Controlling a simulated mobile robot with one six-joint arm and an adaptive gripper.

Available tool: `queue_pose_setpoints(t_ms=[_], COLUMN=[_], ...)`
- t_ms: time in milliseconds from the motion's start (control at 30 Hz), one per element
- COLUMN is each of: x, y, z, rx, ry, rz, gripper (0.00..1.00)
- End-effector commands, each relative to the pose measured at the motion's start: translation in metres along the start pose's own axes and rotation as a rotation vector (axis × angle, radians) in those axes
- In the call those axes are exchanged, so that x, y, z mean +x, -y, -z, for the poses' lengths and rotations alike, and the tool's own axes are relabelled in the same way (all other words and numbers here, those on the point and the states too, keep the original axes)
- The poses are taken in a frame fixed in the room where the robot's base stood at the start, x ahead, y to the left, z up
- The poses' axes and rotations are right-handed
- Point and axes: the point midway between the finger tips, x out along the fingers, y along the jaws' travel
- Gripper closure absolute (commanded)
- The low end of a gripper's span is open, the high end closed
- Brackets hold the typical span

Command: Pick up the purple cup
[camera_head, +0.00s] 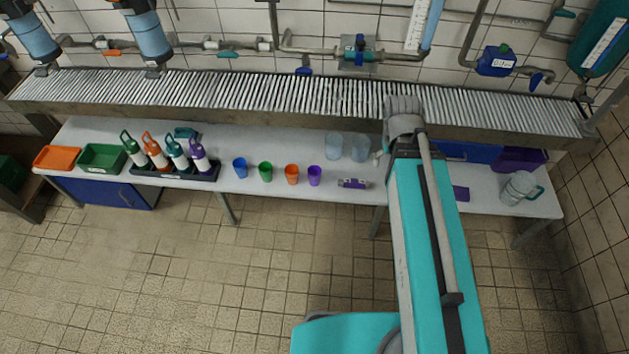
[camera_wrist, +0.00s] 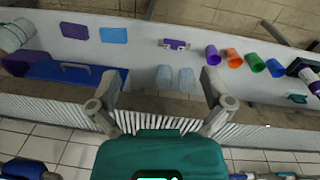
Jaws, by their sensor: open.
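The purple cup (camera_head: 314,175) stands upright on the white table (camera_head: 340,203), at the right end of a row of cups. In the wrist view the purple cup (camera_wrist: 212,54) is above and right of centre. My gripper (camera_wrist: 160,92) is open and empty, its two fingers spread wide, with the cup beyond and apart from them. In the head view my arm reaches over the right half of the table and its fingers are mostly hidden.
Blue (camera_head: 240,168), green (camera_head: 265,172) and orange (camera_head: 292,174) cups stand left of the purple cup. A small purple-and-white item (camera_head: 353,183) lies to its right. Two clear glasses (camera_head: 334,146) stand behind. A slatted shelf (camera_head: 270,93) runs above the table's back.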

Motion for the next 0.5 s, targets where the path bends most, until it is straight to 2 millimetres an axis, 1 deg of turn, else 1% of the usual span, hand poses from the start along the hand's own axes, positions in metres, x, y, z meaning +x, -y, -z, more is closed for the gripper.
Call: queue_pose_setpoints(t_ms=[33, 500], x=[0.017, 0.100], y=[0.004, 0.033], z=[0.005, 0.044], rx=[-0.038, -0.466], ry=[-0.004, -0.029], rz=[-0.017, -0.237], gripper=[0.00, 0.00])
